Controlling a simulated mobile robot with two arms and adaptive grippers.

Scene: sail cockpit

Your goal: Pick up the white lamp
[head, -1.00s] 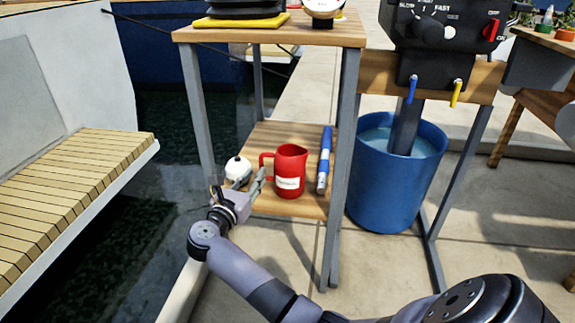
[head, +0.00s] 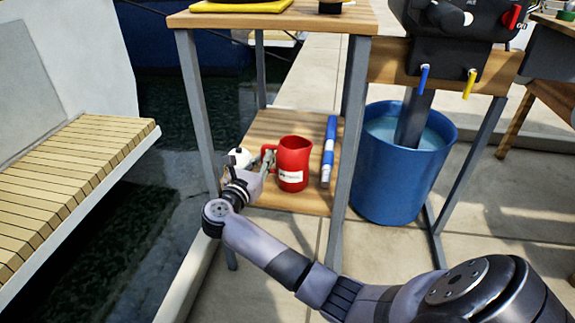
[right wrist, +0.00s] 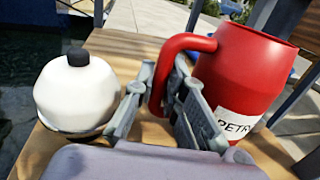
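The white lamp (head: 243,156), a round white body with a black knob on top, stands on the lower wooden shelf (head: 275,127), partly hidden by my right gripper (head: 266,166) in the head view. In the right wrist view the lamp (right wrist: 78,95) stands upright at the left, outside the fingers. My right gripper (right wrist: 160,105) is open. The handle of the red jug (right wrist: 235,75) shows between its two fingers; I cannot tell whether they touch it. The jug (head: 293,163) also shows right of the gripper in the head view. My left gripper is not in view.
A blue and white tube (head: 328,150) lies right of the jug. Grey table legs (head: 352,130) flank the shelf, and the tabletop (head: 270,20) is above it. A blue bucket (head: 395,180) stands at the right. Dark water (head: 160,200) lies left of the shelf.

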